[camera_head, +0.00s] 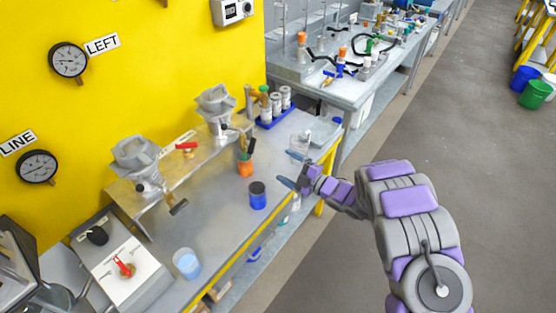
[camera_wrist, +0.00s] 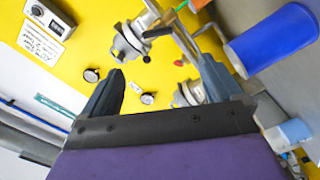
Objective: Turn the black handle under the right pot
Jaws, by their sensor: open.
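The right pot (camera_head: 217,105) is a grey metal vessel on the raised shelf by the yellow wall; it is at the upper middle in the wrist view (camera_wrist: 130,40). The black handle (camera_head: 251,146) sticks out below it, seen close to the orange cup; it also shows in the wrist view (camera_wrist: 157,32). The left pot (camera_head: 135,156) has a similar black handle (camera_head: 179,207). My gripper (camera_head: 290,170) is open and empty, right of the handle and apart from it. In the wrist view its fingers (camera_wrist: 158,68) point toward the wall, on either side of the pots.
A blue jar (camera_head: 258,195) with a dark top and an orange cup (camera_head: 245,169) stand on the bench near my gripper. A blue rack (camera_head: 274,113) of bottles stands behind. A red-handled valve (camera_head: 186,147) is between the pots. A clear beaker (camera_head: 300,142) stands near the bench edge.

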